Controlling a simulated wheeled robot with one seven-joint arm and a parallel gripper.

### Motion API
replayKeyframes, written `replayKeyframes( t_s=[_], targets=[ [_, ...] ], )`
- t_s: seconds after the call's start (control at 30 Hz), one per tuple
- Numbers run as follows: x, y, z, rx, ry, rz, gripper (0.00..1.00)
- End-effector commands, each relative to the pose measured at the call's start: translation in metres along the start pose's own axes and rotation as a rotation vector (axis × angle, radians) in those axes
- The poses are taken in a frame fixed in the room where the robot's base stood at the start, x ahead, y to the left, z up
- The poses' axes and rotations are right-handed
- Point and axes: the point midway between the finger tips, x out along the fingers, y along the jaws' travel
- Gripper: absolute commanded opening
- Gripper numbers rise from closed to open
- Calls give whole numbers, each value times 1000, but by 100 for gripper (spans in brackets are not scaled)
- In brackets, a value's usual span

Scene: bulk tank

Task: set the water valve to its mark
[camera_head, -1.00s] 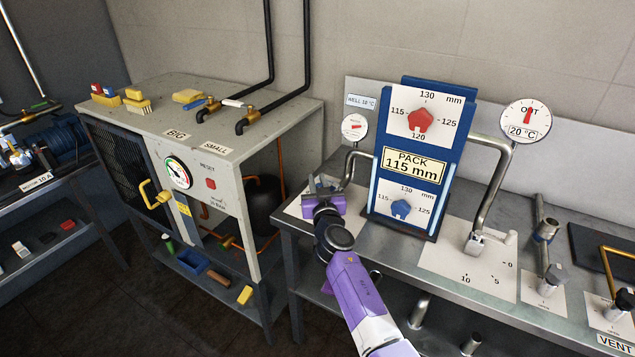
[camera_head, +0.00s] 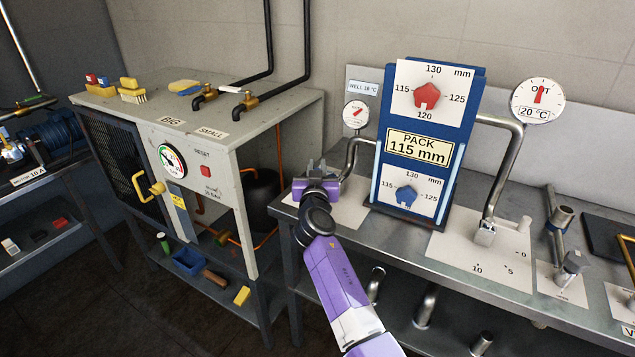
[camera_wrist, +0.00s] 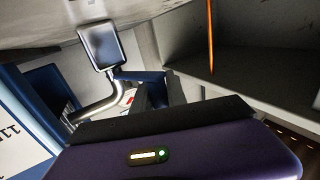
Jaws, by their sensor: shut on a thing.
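My gripper (camera_head: 316,184) is at the left end of the bench, beside the foot of the bent grey pipe (camera_head: 350,160) under the WELL gauge (camera_head: 356,114). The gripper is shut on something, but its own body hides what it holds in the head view. A white plate (camera_head: 346,214) lies under it; any marks there are hidden or too small to read. In the wrist view, the pipe (camera_wrist: 98,112) runs beside the dark fingers (camera_wrist: 160,92), and a grey rounded square piece (camera_wrist: 102,46) stands beyond. I cannot tell the valve handle's angle.
A blue board (camera_head: 418,142) with red and blue knobs stands close right of my gripper. Further right are the OUT gauge (camera_head: 538,101), its pipe (camera_head: 500,180) and a plate marked 10, 5, 0 (camera_head: 470,255). The grey machine (camera_head: 230,160) stands left, across a narrow gap.

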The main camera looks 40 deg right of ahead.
Motion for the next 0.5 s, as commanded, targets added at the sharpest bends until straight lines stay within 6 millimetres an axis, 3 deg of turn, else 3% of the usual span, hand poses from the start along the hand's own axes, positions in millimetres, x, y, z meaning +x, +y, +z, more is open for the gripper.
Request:
replayKeyframes(
  t_s=[0.03, 0.5],
  targets=[
    [2, -2, 9, 3, 5, 18, 0],
    [12, -2, 7, 2, 4, 216, 0]
  ],
)
